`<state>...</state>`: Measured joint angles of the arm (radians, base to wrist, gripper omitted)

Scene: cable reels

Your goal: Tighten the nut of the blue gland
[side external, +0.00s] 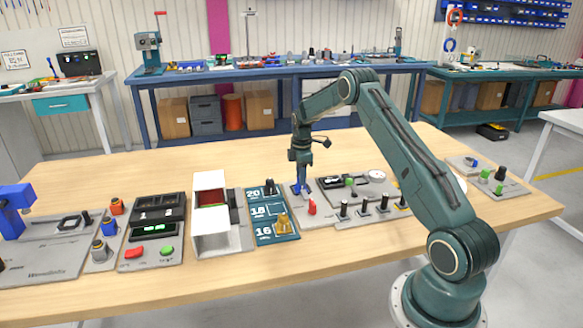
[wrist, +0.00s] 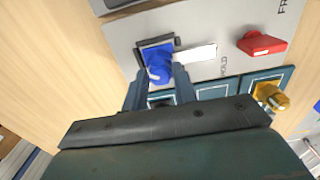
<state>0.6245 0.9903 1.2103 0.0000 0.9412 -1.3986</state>
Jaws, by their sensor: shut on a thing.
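In the side view my gripper (side external: 301,178) points down at the same plate, and the blue gland (side external: 303,187) shows small between and below the fingers. The fingers hide part of the gland, and I cannot make out its nut separately.
A white bar (wrist: 195,57) lies beside the gland. A red switch (side external: 312,207) stands near a HOLD marking. A teal board (side external: 266,226) numbered 20, 18 and 16 carries a yellow gland (side external: 283,222). A white open box (side external: 211,237) and black posts (side external: 364,204) stand either side.

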